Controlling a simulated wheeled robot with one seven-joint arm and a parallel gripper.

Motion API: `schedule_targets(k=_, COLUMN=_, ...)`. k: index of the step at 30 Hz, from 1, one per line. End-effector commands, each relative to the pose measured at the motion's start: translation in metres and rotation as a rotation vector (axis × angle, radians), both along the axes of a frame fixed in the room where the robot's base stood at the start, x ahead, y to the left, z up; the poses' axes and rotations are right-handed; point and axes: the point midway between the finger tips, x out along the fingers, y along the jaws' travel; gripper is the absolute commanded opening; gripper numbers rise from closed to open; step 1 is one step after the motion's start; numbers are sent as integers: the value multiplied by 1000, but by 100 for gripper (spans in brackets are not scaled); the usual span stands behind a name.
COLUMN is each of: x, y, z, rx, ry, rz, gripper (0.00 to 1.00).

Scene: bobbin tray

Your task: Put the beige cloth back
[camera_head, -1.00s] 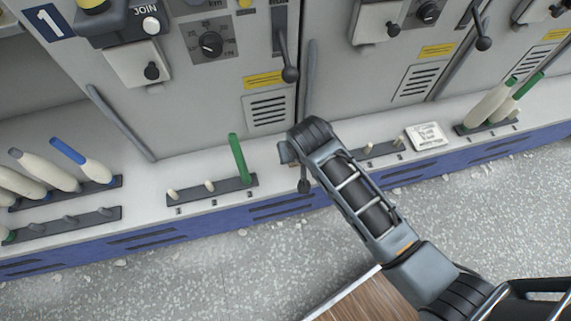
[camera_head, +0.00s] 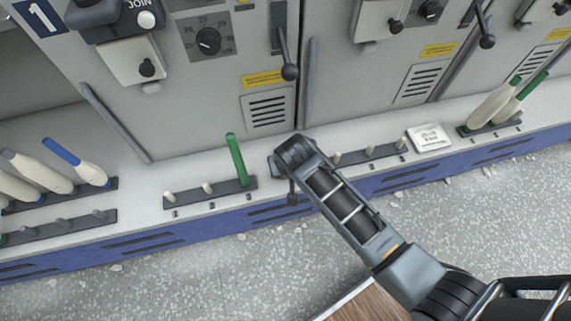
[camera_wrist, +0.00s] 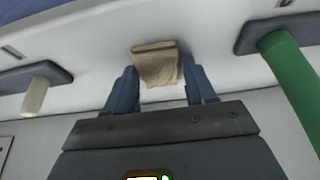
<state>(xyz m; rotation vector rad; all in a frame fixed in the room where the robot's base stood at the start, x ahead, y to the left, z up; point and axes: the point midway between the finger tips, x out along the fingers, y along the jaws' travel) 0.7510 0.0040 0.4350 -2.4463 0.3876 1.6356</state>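The beige cloth (camera_wrist: 156,66), a small folded piece, shows in the wrist view between the two fingers of my gripper (camera_wrist: 158,84). The fingers are spread by the cloth's width and appear to press on both its sides. A pale ledge surface lies behind the cloth; I cannot tell whether the cloth touches it. In the head view my gripper (camera_head: 292,197) points down near the front edge of the white ledge, between two peg racks. The cloth is hidden there by my arm.
A dark peg rack (camera_head: 226,191) with a green rod (camera_head: 237,160) stands left of my gripper. Another rack (camera_head: 374,154) and a white label plate (camera_head: 428,138) are to the right. Bobbins (camera_head: 88,173) stand at far left. A grey machine wall rises behind.

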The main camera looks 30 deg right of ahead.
Motion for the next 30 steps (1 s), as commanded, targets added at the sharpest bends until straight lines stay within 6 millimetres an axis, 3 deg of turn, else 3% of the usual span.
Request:
schedule_targets(k=7, x=0, y=0, z=0, rx=0, ry=0, rz=0, gripper=79)
schedule_targets(k=17, x=-1, y=0, z=6, rx=1, ry=-1, rz=0, gripper=79)
schedule_targets(k=30, x=-30, y=10, z=82, rx=0, ry=-2, rz=0, gripper=79)
